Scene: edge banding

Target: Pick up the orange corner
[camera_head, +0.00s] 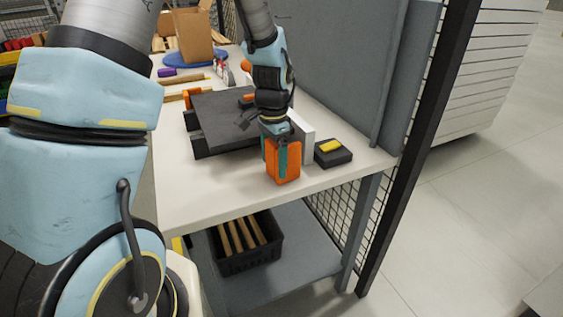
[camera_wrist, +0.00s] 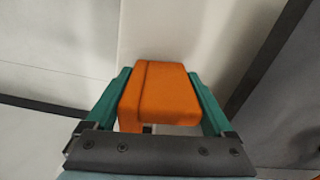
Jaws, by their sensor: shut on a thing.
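The orange corner (camera_head: 288,160) is a blocky orange piece near the front edge of the white table, at the right. My gripper (camera_head: 279,162) reaches down from above and is shut on it. In the wrist view the orange corner (camera_wrist: 162,92) sits between the two green fingers of my gripper (camera_wrist: 158,92), one on each side. I cannot tell whether its lower end touches the tabletop.
A black block with a yellow top (camera_head: 333,154) lies right of my gripper. A dark plate on a fixture (camera_head: 222,120) stands behind left. A grey panel (camera_head: 335,60) borders the table's right side. A black crate of wooden strips (camera_head: 234,264) is on the shelf below.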

